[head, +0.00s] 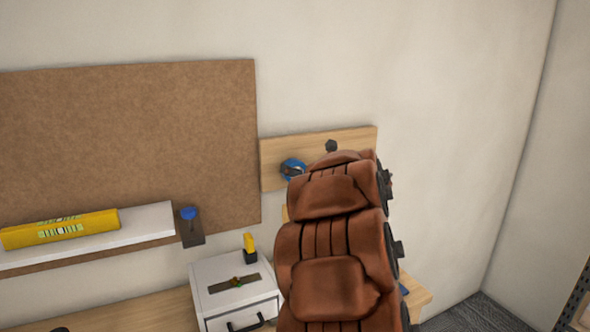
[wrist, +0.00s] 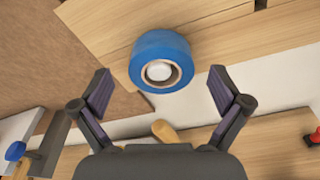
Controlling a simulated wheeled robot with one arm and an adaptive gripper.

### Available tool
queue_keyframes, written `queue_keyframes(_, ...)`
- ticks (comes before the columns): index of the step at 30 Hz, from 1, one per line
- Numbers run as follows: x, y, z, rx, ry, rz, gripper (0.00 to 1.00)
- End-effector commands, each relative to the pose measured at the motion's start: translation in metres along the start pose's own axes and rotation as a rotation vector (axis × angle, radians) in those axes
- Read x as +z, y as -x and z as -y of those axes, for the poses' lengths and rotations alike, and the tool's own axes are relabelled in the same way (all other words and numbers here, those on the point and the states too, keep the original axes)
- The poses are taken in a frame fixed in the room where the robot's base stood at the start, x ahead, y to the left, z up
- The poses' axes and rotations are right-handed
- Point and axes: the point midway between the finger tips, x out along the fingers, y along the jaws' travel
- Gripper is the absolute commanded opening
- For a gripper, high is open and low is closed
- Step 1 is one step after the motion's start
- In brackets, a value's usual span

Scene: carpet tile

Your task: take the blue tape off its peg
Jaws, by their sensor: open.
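The blue tape (head: 292,168) hangs on a peg on a wooden board (head: 272,183) on the wall, partly hidden by my brown-covered arm in the head view. In the wrist view the blue tape (wrist: 153,50) shows as a thick ring, with the pale round end of the peg (wrist: 159,71) in its hole. My gripper (wrist: 158,92) is open, with one finger to the left of the tape and one to the right. The fingertips look apart from the tape, and nothing is between them. My gripper is hidden behind my arm in the head view.
A dark knob-like thing (head: 331,146) is on the board right of the tape. Below stands a white drawer box (head: 215,271) with a yellow-handled tool (head: 249,245) on it. A white shelf (head: 150,220) holding a yellow box (head: 62,229) is at left. The wall at right is bare.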

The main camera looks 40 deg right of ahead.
Motion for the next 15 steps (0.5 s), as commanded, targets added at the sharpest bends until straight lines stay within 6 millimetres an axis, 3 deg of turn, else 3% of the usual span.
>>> queue_keyframes(9,0.003,-0.030,0.001,0.000,-0.003,-0.002,0.99)
queue_keyframes(15,0.002,-0.036,0.001,-0.001,-0.001,-0.001,0.99)
